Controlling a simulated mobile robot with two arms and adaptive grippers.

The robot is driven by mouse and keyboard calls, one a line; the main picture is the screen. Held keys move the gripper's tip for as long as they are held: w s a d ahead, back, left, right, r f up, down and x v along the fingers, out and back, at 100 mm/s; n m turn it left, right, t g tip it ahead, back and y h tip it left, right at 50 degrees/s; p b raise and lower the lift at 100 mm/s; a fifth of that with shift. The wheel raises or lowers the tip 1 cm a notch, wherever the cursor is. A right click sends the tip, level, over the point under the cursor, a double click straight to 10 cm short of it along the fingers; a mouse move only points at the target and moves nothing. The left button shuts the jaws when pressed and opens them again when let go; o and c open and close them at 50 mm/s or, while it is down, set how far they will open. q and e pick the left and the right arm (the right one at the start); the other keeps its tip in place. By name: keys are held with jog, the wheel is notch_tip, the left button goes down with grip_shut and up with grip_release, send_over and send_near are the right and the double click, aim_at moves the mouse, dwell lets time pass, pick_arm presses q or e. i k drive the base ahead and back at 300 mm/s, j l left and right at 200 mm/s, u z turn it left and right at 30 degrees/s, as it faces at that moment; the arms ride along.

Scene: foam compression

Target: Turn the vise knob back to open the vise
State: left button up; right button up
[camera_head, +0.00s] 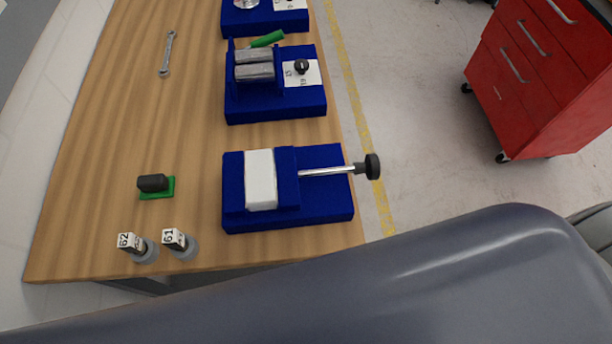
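The blue vise (325,211) sits near the front right edge of the wooden table. A white foam block (260,180) stands between its jaws and appears to touch them on both sides. A metal screw (328,171) runs right from the movable jaw (287,178) to the black vise knob (372,167), which sticks out past the table's right edge. Neither of my grippers is in view. A large grey surface, seemingly part of my own body, fills the bottom of the view.
Behind the vise on the wooden table (120,110) is a blue roller machine (275,108), with another blue device (262,20) further back. A wrench (167,53), a black piece on a green base (153,184) and two labelled cylinders (145,252) lie left. A red cabinet (545,70) stands right.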

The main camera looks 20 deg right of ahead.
aim_at(371, 166)
jog(key=z, duration=0.15)
jog(key=l+u, duration=0.1)
jog(key=l, duration=0.35)
jog(key=k+l+u, duration=0.15)
jog(key=l, duration=0.3)
jog(key=l+u, duration=0.1)
jog(key=l, duration=0.35)
